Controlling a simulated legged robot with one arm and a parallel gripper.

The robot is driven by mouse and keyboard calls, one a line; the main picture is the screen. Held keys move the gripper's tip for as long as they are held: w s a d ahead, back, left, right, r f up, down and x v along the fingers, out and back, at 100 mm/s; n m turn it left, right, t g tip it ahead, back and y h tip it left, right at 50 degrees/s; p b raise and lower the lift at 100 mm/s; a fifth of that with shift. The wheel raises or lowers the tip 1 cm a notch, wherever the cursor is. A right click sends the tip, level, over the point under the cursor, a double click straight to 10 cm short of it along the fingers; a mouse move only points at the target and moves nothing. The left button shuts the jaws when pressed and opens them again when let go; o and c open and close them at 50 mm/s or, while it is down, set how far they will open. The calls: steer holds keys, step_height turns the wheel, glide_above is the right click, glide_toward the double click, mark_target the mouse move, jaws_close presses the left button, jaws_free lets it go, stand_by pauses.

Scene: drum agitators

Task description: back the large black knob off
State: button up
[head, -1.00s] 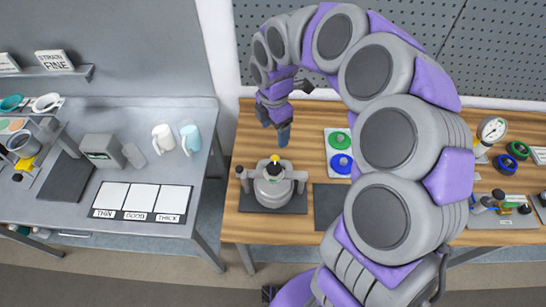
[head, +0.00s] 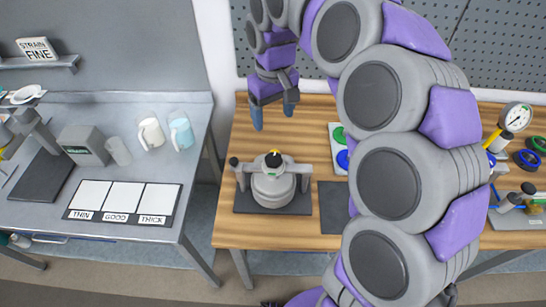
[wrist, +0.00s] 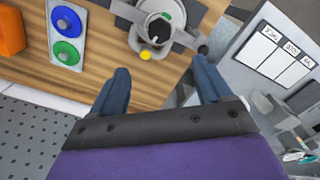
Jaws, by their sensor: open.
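The grey metal pot (head: 272,186) stands on a dark mat on the wooden table. A second dark ball-shaped knob (head: 233,162) is at the left end of the side clamp, and shows right of the pot in the wrist view (wrist: 203,50). I cannot tell for sure which knob is the large one. My gripper (head: 273,118) is open and empty, apart from the pot and above and behind it; its blue fingers (wrist: 161,66) are spread wide.
A tray with a green disc (wrist: 68,53) and a blue disc (wrist: 67,24) lies near the pot. The orange thing (wrist: 9,30) is beyond it. The grey bench (head: 118,183) at left holds mugs and a THIN/GOOD/THICK card. A pegboard (head: 500,50) rises behind.

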mark_target(273, 158)
step_height(273, 158, down, 16)
steer(key=b, duration=0.2)
steer(key=shift+b, duration=0.4)
steer(key=shift+r, duration=0.1)
steer(key=c, duration=1)
